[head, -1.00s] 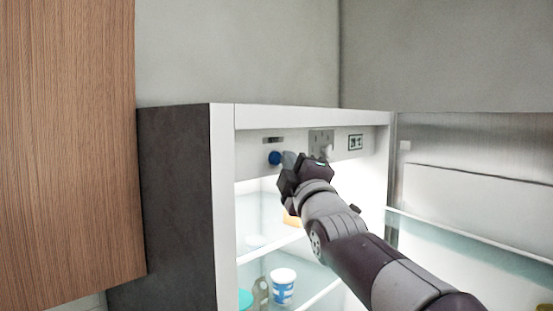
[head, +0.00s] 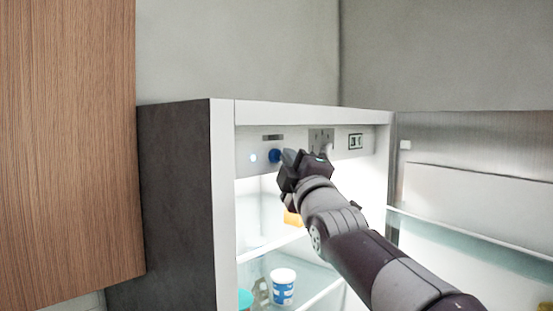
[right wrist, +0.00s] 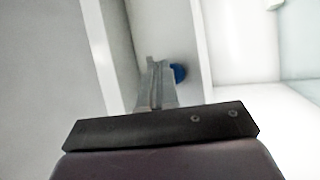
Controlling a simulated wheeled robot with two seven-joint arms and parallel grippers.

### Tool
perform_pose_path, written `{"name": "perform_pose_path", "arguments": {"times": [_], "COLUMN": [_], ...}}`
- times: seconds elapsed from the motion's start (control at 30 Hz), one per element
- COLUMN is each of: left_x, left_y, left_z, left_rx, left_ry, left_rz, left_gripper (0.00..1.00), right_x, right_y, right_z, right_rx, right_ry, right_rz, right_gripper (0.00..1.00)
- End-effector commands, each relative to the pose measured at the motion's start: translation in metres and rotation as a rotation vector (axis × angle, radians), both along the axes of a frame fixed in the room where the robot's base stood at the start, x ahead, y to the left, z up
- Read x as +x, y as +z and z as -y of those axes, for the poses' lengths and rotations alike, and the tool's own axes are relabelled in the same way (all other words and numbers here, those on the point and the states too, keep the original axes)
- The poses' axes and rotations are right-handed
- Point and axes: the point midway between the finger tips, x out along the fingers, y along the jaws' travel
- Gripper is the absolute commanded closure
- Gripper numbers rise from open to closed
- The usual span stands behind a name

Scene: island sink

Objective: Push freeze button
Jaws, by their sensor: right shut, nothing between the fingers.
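The control panel (head: 301,146) runs along the top inside of the open fridge. On it is a round blue button (head: 275,156), with a small glowing blue-white light (head: 253,157) to its left. My right gripper (head: 288,157) is shut and empty, its tips just right of the blue button in the head view. In the right wrist view the shut fingers (right wrist: 156,85) point at the panel, with the blue button (right wrist: 179,73) close to the right of them. I cannot tell whether the fingertips touch it. My left gripper is not in view.
A grey socket-like plate (head: 321,138) and a small display (head: 355,141) sit further right on the panel. Shelves below hold a white-and-blue tub (head: 283,287) and other food. The open fridge door (head: 470,195) is at right, a wooden cabinet (head: 68,150) at left.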

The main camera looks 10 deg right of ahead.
Motion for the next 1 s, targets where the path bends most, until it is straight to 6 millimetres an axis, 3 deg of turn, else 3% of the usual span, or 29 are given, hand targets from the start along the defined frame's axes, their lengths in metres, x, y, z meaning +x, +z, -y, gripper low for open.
{"name": "perform_pose_path", "arguments": {"times": [0.27,0.57,0.87,0.97,1.0], "left_x": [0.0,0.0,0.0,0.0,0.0], "left_y": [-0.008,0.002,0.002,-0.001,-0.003], "left_z": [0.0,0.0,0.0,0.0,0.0], "left_rx": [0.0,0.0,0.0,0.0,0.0], "left_ry": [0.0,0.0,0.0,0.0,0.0], "left_rz": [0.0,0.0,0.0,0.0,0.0], "left_gripper": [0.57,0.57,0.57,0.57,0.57], "right_x": [-0.016,-0.045,-0.047,-0.04,-0.033], "right_y": [-0.002,0.002,0.0,-0.023,-0.05], "right_z": [0.013,0.035,0.037,0.039,0.041], "right_rx": [-0.002,0.0,0.0,0.039,0.085], "right_ry": [-0.003,-0.002,-0.001,0.001,0.001], "right_rz": [0.002,0.0,-0.001,-0.061,-0.13], "right_gripper": [1.0,1.0,1.0,1.0,1.0]}}
